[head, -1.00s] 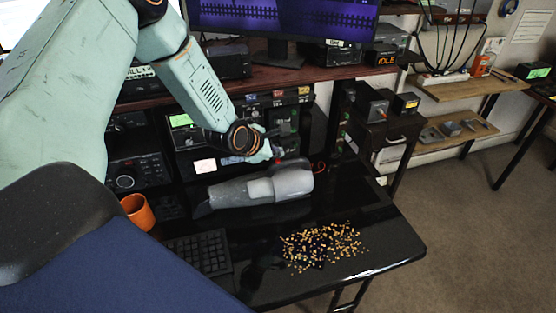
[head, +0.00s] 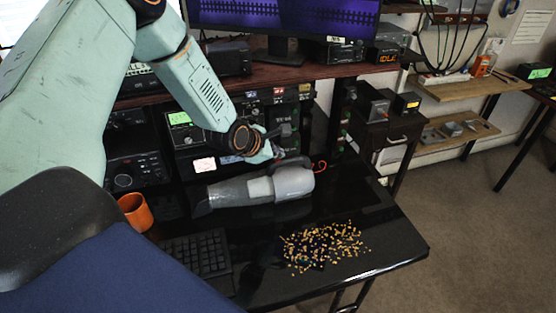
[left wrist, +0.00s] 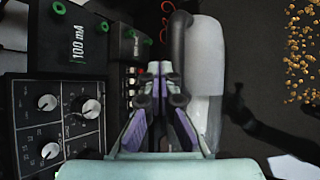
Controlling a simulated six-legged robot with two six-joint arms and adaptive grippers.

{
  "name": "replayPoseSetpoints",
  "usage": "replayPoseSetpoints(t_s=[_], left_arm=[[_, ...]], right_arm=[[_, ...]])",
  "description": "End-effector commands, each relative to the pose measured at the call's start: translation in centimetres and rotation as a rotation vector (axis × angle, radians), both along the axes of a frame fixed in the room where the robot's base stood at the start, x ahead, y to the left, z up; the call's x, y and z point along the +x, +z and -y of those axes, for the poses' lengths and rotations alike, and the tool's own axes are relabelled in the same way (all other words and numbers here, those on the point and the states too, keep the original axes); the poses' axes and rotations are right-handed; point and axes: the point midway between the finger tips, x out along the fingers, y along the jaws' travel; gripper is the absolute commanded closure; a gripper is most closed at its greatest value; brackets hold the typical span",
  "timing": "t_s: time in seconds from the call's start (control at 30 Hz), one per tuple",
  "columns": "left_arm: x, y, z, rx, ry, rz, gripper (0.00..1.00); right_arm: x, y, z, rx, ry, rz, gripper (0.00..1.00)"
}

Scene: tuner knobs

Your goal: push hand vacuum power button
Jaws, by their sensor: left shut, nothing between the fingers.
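The power button is not visible now. My right gripper is not in view.
Radio gear with knobs (left wrist: 62,120) stands close behind the vacuum. An orange mug (head: 136,212) and a keyboard (head: 199,255) are at the left. Scattered yellowish bits (head: 322,245) lie in front at the right. The desk's right end is clear.

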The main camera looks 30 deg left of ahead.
Motion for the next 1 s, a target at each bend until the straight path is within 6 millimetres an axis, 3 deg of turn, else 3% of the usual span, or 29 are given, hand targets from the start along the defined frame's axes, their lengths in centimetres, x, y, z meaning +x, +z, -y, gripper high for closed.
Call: replayPoseSetpoints(t_s=[0.63, 1.0], left_arm=[[0.0, -0.1, 0.0, 0.000, 0.000, 0.000, 1.00], [-0.2, 1.1, -0.1, 0.000, -0.001, -0.001, 1.00]], right_arm=[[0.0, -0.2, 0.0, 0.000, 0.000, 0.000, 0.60], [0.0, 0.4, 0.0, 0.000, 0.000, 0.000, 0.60]])
